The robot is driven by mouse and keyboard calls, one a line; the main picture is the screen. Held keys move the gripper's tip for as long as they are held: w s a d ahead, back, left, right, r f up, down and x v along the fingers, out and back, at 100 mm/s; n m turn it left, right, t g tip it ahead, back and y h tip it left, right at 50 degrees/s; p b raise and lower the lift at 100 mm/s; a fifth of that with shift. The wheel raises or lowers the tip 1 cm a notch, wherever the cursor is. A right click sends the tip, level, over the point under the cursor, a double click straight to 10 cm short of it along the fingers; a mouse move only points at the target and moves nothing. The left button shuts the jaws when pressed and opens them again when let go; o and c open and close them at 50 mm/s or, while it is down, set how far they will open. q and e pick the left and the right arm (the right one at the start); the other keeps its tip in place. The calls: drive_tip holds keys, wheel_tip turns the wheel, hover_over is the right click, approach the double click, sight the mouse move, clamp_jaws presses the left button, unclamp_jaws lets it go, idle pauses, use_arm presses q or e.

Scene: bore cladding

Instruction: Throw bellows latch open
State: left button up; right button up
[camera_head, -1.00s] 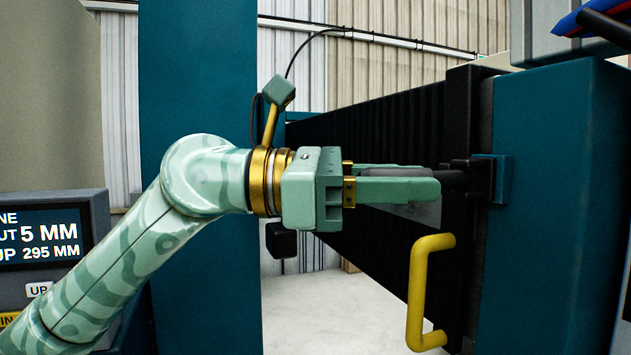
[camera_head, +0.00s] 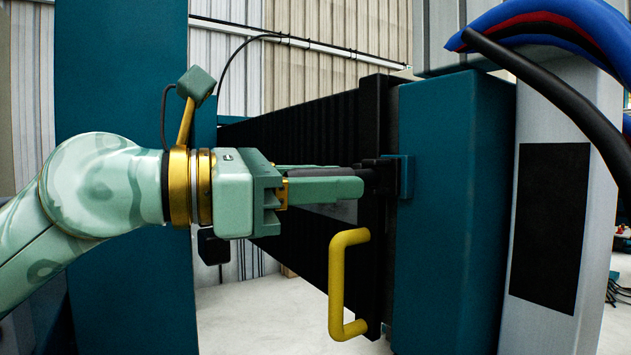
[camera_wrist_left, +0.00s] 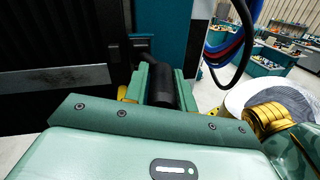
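The bellows latch (camera_head: 382,177) is a dark handle at the black end frame of the bellows, beside a small teal bracket (camera_head: 405,176). My left gripper (camera_head: 356,181) reaches in from the left, its green fingers on either side of the handle. The left wrist view shows the latch's black cylindrical handle (camera_wrist_left: 163,90) between the two fingers (camera_wrist_left: 162,82), apparently touching both, so the gripper looks shut on it. The fingers hide part of the handle. The black pleated bellows (camera_head: 300,120) runs behind the gripper. My right gripper is not in view.
A yellow grab handle (camera_head: 338,285) sticks out just below the gripper. A teal post (camera_head: 450,210) stands right of the latch, and a wide teal column (camera_head: 120,90) is behind my arm. Blue, red and black cables (camera_head: 560,60) hang at upper right. Pale floor shows below.

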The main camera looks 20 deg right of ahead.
use_arm(q)
drive_tip(key=o, duration=0.3)
drive_tip(key=shift+s+d, duration=0.3)
drive_tip(key=shift+d, duration=0.1)
drive_tip(key=shift+a, duration=0.4)
drive_tip(key=a+b, duration=0.1)
drive_tip(key=a, duration=0.4)
drive_tip(key=w+a+b, duration=0.1)
drive_tip(key=a+b, duration=0.1)
drive_tip(key=a, duration=0.3)
drive_tip(key=a+b, duration=0.1)
drive_tip(key=a, duration=0.4)
drive_tip(key=shift+w+a+b, duration=0.15)
drive_tip(key=shift+a+b, duration=0.1)
drive_tip(key=shift+b, duration=0.1)
